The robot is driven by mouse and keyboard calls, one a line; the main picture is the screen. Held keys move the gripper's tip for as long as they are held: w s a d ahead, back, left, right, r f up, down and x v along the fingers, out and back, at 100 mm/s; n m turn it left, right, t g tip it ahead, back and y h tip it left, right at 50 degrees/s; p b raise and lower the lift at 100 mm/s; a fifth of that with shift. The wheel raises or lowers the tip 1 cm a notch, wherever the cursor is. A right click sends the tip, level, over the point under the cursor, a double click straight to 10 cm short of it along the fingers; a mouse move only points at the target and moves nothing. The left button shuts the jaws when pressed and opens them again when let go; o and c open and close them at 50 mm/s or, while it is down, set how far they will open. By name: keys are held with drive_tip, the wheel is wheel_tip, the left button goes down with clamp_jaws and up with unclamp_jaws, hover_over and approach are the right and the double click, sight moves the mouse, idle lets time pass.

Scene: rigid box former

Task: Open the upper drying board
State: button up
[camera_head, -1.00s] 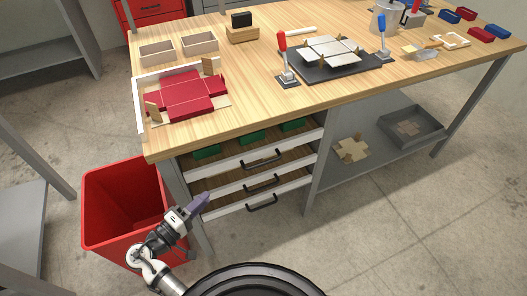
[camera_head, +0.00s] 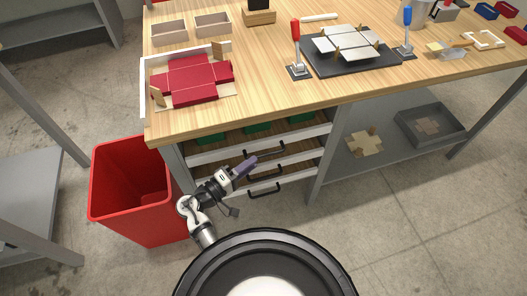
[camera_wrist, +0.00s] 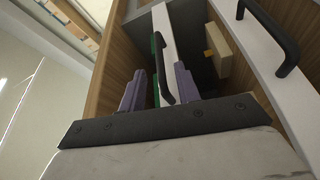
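The upper drying board (camera_head: 302,135) is the top one of three white-fronted boards under the bench's left part; green pieces (camera_head: 257,126) show behind its front. Its black handle (camera_head: 265,148) is at the front's middle. My gripper (camera_head: 248,164) is close in front of this handle, a little below and left of it. In the wrist view, the sideways picture shows my purple fingers (camera_wrist: 160,74) apart, one on each side of a black handle (camera_wrist: 162,50), seemingly the upper one. No clear grip is visible. A second handle (camera_wrist: 272,38) shows at the right on another white front.
The middle handle (camera_head: 267,169) and lower handle (camera_head: 264,190) are just below. A red bin (camera_head: 132,190) stands left of the boards, near my arm. A bench leg (camera_head: 322,170) is at their right. The worktop (camera_head: 270,75) overhangs them. Open floor lies to the right.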

sight(263, 155)
drive_tip(key=p+x, duration=0.1)
drive_tip(key=x, duration=0.4)
drive_tip(key=shift+w+d, duration=0.25)
drive_tip(key=shift+d, duration=0.05)
clamp_jaws()
